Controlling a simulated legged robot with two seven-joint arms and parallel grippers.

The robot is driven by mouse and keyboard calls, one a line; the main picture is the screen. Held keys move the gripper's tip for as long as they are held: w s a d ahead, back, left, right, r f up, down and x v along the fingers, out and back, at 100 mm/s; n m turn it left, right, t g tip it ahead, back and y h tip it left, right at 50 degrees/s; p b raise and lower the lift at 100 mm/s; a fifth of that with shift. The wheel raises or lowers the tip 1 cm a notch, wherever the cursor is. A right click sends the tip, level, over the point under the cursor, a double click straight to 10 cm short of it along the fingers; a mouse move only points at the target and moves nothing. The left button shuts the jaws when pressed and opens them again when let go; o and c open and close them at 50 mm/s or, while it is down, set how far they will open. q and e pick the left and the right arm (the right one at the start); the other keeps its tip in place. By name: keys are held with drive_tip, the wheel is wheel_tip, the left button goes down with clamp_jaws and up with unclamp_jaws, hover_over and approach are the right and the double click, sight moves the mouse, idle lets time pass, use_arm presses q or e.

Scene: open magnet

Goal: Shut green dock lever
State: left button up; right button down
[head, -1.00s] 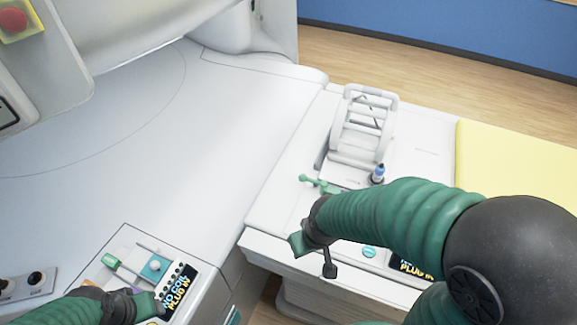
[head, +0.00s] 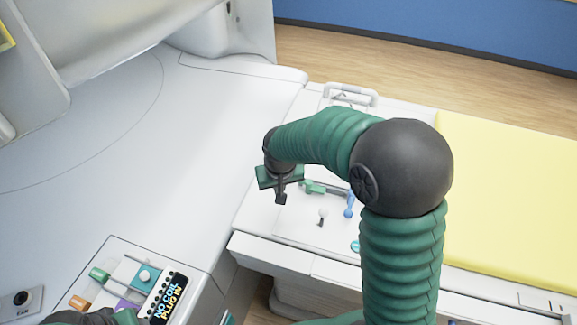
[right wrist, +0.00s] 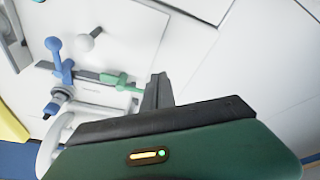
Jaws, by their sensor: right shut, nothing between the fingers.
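The green lever (head: 318,188) lies low over the white dock panel, just right of my right gripper (head: 279,190) in the head view. In the right wrist view the green lever (right wrist: 122,82) ends close to the dark fingers (right wrist: 157,92). I cannot tell whether they touch. My right gripper is shut and empty. My right forearm hides part of the dock behind the lever. My left gripper (head: 122,318) is only partly in view at the bottom edge, and its fingers cannot be made out.
A blue lever (head: 349,205) and a white-knobbed lever (head: 322,214) stand close to the green one. A white hoop handle (head: 350,90) rises behind my arm. A control panel (head: 118,250) with a "NO COIL PLUG IN" display is at lower left. A yellow pad (head: 500,190) lies at right.

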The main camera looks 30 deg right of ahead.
drive_tip(key=w+d+r+m+h, duration=0.1)
drive_tip(key=w+d+m, duration=0.3)
drive_tip(key=w+d, duration=0.6)
drive_tip(key=shift+w+r+p, duration=0.35)
drive_tip(key=shift+w+r, duration=0.15)
drive_tip(key=shift+r, duration=0.25)
drive_tip(key=shift+f, duration=0.1)
